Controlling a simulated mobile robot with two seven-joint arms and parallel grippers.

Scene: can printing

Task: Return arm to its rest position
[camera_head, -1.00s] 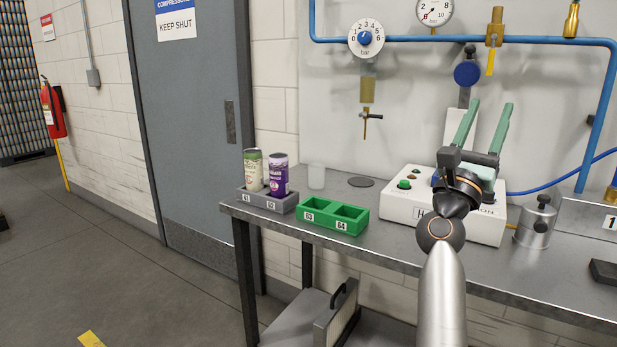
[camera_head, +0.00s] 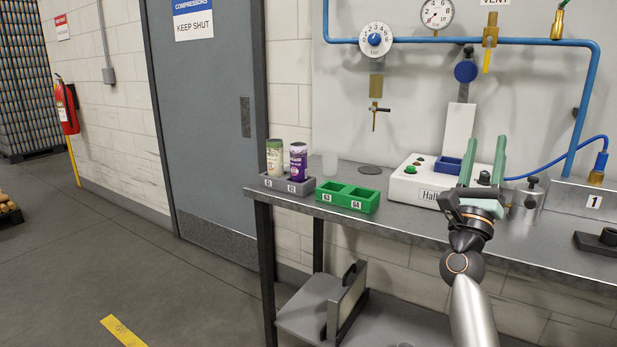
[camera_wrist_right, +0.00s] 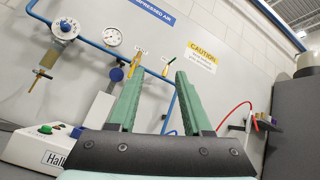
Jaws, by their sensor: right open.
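My right gripper (camera_head: 484,162) has two green fingers that point up and stand apart, with nothing between them. It is above the front part of the bench (camera_head: 405,224), in front of the white machine's right end. In the right wrist view the green fingers (camera_wrist_right: 157,97) are also spread and empty, with the wall and pipes behind them. My left gripper is in neither view.
A white machine (camera_head: 408,186) with buttons and a blue tray stands on the bench. A green two-slot holder (camera_head: 347,203) is empty. A grey holder (camera_head: 287,188) carries a green-and-cream can (camera_head: 274,158) and a purple can (camera_head: 298,163). The floor at left is mostly clear.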

